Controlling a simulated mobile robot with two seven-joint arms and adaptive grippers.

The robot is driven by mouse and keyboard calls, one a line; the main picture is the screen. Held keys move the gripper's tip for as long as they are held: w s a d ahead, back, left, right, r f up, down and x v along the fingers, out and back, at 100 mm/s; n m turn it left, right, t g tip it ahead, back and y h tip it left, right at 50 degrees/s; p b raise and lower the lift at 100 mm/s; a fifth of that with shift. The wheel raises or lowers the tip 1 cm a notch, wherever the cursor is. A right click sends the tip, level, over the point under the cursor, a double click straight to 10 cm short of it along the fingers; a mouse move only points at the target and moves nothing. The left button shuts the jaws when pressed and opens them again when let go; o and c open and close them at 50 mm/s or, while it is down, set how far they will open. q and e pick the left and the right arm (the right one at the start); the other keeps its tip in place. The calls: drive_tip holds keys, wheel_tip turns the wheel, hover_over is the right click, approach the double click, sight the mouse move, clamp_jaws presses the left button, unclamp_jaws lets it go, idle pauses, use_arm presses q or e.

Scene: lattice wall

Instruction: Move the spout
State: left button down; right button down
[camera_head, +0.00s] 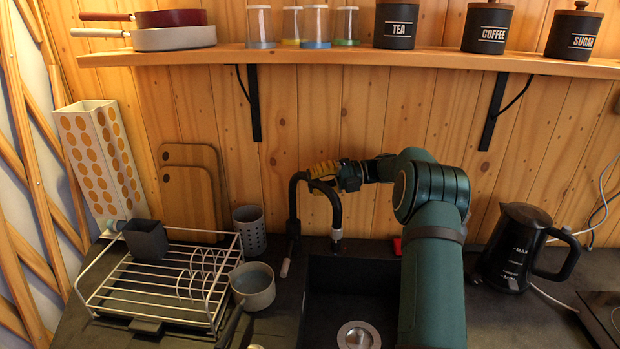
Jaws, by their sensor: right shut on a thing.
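The yellow-padded fingers are shut on the spout. The fingers partly cover the arch, so the exact contact is hard to see. My left gripper is not in view.
The black sink (316,307) lies below, partly hidden by my right arm. A wire dish rack (88,290) and a grey saucepan (253,287) stand left. A black kettle (513,247) stands right. A wooden shelf (420,58) hangs above.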

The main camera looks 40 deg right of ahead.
drive_tip(key=shift+w+d+n+g+y+p, duration=0.1)
drive_tip(key=shift+d+n+g+y+p, duration=0.5)
drive_tip(key=shift+g, duration=0.3)
drive_tip(key=shift+d, duration=0.1)
drive_tip(key=c, duration=0.8)
unclamp_jaws()
wheel_tip(320, 180, up, 10)
drive_tip(key=shift+r, duration=0.1)
